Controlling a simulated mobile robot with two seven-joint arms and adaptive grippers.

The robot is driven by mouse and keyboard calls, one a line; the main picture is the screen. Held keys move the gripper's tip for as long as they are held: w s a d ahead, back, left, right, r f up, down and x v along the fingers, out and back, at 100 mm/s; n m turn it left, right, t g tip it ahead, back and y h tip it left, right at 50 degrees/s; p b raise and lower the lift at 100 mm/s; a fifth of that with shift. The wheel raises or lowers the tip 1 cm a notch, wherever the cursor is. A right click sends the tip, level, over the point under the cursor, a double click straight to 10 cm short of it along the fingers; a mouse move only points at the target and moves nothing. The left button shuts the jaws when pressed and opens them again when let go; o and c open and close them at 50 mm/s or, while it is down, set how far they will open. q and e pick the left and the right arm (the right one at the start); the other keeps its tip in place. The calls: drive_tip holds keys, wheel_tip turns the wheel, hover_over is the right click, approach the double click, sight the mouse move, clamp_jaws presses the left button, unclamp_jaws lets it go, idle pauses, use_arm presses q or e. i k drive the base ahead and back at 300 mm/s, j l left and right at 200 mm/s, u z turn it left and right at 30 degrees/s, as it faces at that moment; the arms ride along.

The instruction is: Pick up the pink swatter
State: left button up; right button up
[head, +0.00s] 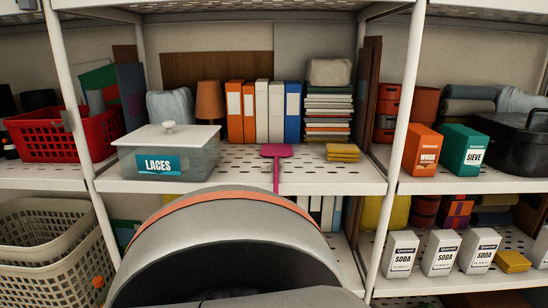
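The pink swatter (276,151) is on the middle shelf of the central bay, near the front edge. Its flat head is at the top, and its thin handle runs down towards the shelf's front edge. The lower end of the handle passes close to, or behind, a large rounded grey part of my own body, so I cannot see where it ends. Neither of my grippers shows in the head view. Nothing is seen touching the swatter.
A lidded grey LACES box (170,152) stands left of the swatter, and yellow packets (342,152) lie to its right. Binders (262,112) and a stack of books (328,115) stand behind. White uprights (403,115) divide the bays. The shelf around the swatter is clear.

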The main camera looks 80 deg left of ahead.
sight(276, 151)
drive_tip(key=u, duration=2.55)
